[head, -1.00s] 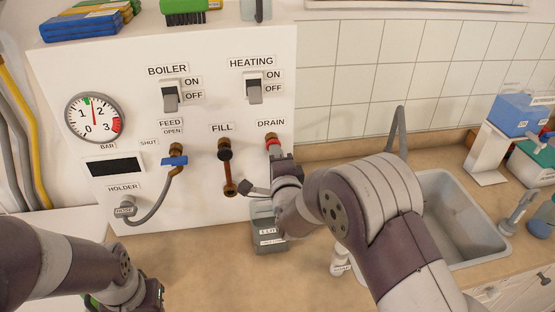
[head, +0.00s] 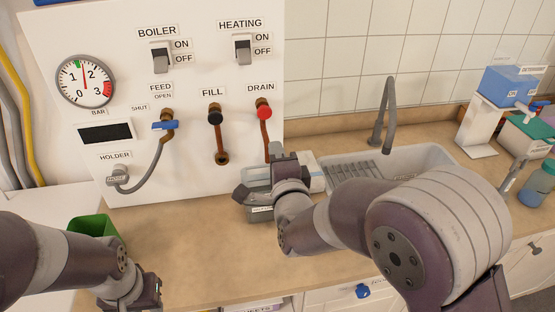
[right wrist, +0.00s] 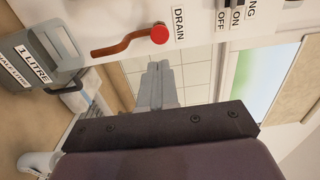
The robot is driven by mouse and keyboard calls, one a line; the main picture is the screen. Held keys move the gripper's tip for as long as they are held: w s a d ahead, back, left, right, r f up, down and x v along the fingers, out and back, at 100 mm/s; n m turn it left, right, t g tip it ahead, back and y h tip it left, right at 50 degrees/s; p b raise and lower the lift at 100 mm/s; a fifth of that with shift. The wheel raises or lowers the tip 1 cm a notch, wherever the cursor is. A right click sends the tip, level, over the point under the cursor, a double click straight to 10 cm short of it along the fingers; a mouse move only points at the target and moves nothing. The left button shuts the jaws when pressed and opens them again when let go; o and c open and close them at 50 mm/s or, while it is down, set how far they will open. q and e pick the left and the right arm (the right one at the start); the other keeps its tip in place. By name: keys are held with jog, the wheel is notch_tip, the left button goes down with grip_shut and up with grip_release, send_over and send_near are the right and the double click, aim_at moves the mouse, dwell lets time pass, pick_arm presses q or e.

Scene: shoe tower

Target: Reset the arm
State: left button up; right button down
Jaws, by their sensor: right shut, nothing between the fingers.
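My right gripper (head: 288,163) is in front of the boiler panel, below the red drain knob (head: 263,112) and apart from it. In the right wrist view its two grey fingers (right wrist: 160,86) are together with nothing between them, and the drain knob (right wrist: 159,34) is clear of them. A grey one-litre jug (head: 258,208) stands on the counter under the drain pipe, partly hidden by my right arm; its label shows in the right wrist view (right wrist: 32,64). My left gripper (head: 135,296) is low at the left over the counter; its fingers are not clear.
The panel (head: 60,40) carries a gauge (head: 85,81), switches, a blue feed lever (head: 165,125) and a black fill knob (head: 215,116). A sink (head: 420,160) with a tall tap (head: 385,110) lies right. A green container (head: 92,225) stands left. The middle counter is clear.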

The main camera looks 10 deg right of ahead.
jog(key=s+f+n+g+y, duration=0.2)
jog(key=s+f+n+g, duration=0.85)
jog(key=f+n, duration=0.4)
jog(key=s+d+f+n+g+h, duration=0.1)
jog(key=s+d+n+g+h, duration=0.1)
jog(key=s+d+g, duration=0.4)
jog(key=s+d+n, duration=0.1)
jog(key=s, duration=0.3)
jog(key=shift+d+f+n, duration=0.25)
jog(key=shift+f+n, duration=0.1)
